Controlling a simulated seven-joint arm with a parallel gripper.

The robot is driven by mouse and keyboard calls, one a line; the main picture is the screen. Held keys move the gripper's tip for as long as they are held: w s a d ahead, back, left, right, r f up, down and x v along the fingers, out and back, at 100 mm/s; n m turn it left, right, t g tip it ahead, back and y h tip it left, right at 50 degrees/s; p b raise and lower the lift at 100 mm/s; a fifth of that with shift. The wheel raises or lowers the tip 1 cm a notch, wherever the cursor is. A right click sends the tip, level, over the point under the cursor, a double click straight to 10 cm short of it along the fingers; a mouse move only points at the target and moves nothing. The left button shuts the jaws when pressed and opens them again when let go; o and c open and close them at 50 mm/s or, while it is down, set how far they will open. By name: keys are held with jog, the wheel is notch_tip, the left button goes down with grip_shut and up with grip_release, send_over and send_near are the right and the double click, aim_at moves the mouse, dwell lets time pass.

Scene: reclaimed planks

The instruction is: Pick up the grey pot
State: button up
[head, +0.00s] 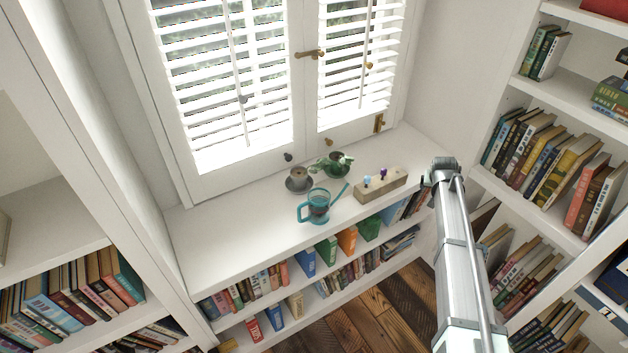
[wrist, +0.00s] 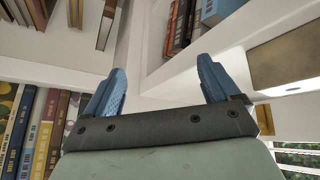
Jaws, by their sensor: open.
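The grey pot (head: 298,174) stands upright on a dark grey saucer (head: 297,187) on the white window ledge, near the shutters. It looks small and round, with a brownish top. My gripper (wrist: 161,76) is open, with its two blue fingers apart and nothing between them in the wrist view. In the head view my arm reaches up at the right, its end near the ledge's right end, well to the right of the pot. The fingers are hard to make out there. The pot does not show in the wrist view.
A teal watering can (head: 316,207) stands in front of the pot, its spout pointing right. A green pot with a plant (head: 338,163) is right of it. A wooden block (head: 381,186) with small pegs lies farther right. The ledge's left part (head: 225,228) is clear. Bookshelves flank the ledge.

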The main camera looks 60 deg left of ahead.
jog(key=s+a+r+y, duration=0.1)
jog(key=a+r, duration=0.5)
jog(key=a, duration=0.1)
jog(key=n+g, duration=0.7)
send_near(300, 174)
jog(key=f, duration=0.3)
jog(key=shift+s+a+y, duration=0.3)
jog(key=shift+s+a, duration=0.05)
jog(key=shift+x, duration=2.85)
jog(key=shift+d, duration=0.15)
jog(key=c, duration=1.4)
jog(key=shift+r, duration=6.5)
jog(key=f+m, duration=0.1)
jog(key=f, duration=0.4)
jog(key=f+m+t, duration=0.1)
jog(key=f, duration=0.3)
jog(key=shift+s+f+t, duration=0.2)
jog(key=shift+f+t, duration=0.1)
jog(key=shift+f, duration=0.1)
